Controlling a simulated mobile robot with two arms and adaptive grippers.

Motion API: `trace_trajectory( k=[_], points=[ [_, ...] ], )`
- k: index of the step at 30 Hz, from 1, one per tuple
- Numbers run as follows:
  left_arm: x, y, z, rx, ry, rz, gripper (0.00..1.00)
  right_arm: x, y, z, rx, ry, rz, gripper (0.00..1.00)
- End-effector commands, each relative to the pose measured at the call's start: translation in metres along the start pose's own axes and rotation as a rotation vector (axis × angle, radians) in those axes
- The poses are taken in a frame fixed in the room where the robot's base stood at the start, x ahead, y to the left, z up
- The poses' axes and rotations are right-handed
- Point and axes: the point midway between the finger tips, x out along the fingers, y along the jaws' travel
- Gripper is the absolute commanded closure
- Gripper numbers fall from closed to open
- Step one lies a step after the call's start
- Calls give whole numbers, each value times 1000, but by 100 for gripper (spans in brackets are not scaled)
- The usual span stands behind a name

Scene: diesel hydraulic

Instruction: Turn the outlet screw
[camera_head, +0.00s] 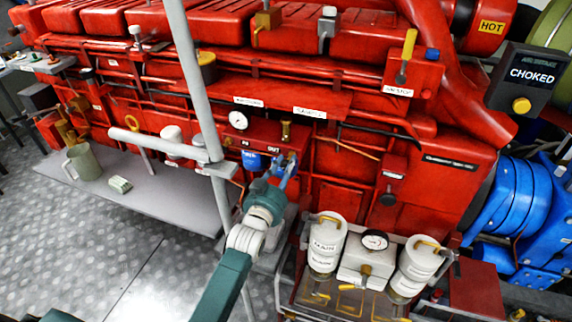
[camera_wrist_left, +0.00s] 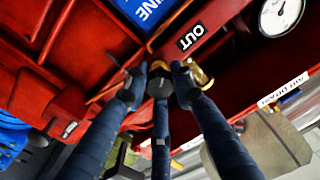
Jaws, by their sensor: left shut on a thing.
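The red engine block carries a small panel with an OUT label (camera_head: 272,149); the label also shows in the left wrist view (camera_wrist_left: 190,38). My left gripper (camera_head: 284,172) is at the panel, just below this label. In the wrist view its blue fingers (camera_wrist_left: 160,82) are drawn together close to the red surface. A brass part (camera_wrist_left: 203,75) shows right beside the right finger. The outlet screw itself is mostly hidden by the fingers, which are shut on it. My right gripper is not in view.
A pressure gauge (camera_head: 238,120) sits left of the OUT label. A pale vertical pole (camera_head: 190,75) stands left of my left arm. White canisters (camera_head: 326,240) and a second gauge (camera_head: 375,240) stand to its right. A grey ledge (camera_head: 150,190) holds a mug (camera_head: 84,162).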

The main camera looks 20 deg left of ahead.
Motion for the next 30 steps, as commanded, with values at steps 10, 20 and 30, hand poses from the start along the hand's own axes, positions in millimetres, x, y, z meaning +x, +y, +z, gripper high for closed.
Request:
trace_trajectory(
  k=[10, 20, 30],
  points=[
    [0, 1, 2, -93, -5, 1, 100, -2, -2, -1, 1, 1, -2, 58],
    [0, 1, 2, -101, -5, 1, 100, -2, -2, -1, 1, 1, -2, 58],
    [0, 0, 1, -100, -3, 1, 56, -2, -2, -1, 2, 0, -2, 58]
  ],
)
